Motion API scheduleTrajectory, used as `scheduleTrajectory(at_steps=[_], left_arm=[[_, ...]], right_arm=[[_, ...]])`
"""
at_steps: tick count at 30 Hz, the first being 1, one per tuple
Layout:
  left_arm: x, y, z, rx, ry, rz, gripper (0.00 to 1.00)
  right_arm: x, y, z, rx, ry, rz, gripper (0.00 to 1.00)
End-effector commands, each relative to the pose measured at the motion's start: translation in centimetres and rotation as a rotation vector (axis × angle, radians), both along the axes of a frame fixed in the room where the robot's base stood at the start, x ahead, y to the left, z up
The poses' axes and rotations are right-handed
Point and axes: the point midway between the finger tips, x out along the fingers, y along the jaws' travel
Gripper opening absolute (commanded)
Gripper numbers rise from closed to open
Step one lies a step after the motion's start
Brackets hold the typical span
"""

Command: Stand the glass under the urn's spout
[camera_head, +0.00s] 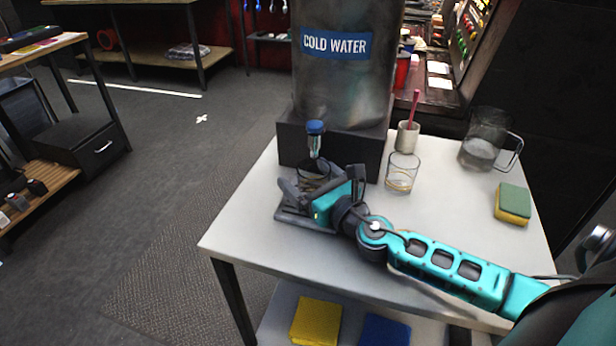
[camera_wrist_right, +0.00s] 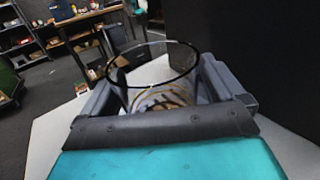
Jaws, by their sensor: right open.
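The urn (camera_head: 345,75), labelled COLD WATER, stands on a dark block (camera_head: 362,150) on the white table. Its spout (camera_head: 315,140) has a blue top and points down at the block's front. A clear glass with gold bands shows between my right gripper's fingers in the wrist view (camera_wrist_right: 158,98), upright, its round rim towards the camera. In the head view the glass is mostly hidden by the gripper, and its dark rim shows just below the spout. My right gripper (camera_head: 312,188) is open around the glass; contact cannot be told. My left gripper is not in view.
Another short glass (camera_head: 402,173) stands right of the gripper. Behind it are a cup (camera_head: 407,137) with a red stick and a clear jug (camera_head: 484,142). A green-yellow sponge (camera_head: 513,204) lies at right. The table's front left (camera_head: 240,235) is clear.

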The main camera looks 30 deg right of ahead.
Motion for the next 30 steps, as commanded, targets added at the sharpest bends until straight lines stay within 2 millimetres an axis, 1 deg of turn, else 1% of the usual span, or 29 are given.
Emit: scheduleTrajectory(at_steps=[6, 8, 21, 25, 30], left_arm=[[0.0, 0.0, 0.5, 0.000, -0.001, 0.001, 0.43], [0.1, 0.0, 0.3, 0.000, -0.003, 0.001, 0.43], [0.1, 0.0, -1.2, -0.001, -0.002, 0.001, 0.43], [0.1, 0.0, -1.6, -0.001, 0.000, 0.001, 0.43], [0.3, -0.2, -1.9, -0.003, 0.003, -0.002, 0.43]], right_arm=[[-0.1, 0.0, 0.5, 0.000, 0.000, 0.000, 0.95], [-0.7, -0.1, 0.1, -0.001, 0.002, 0.001, 0.95], [-7.7, -0.6, 0.0, -0.001, 0.003, 0.000, 0.95], [-9.5, -0.7, 0.0, -0.001, 0.003, 0.002, 0.95], [-11.1, -0.9, 0.1, 0.000, 0.001, -0.001, 0.95]])
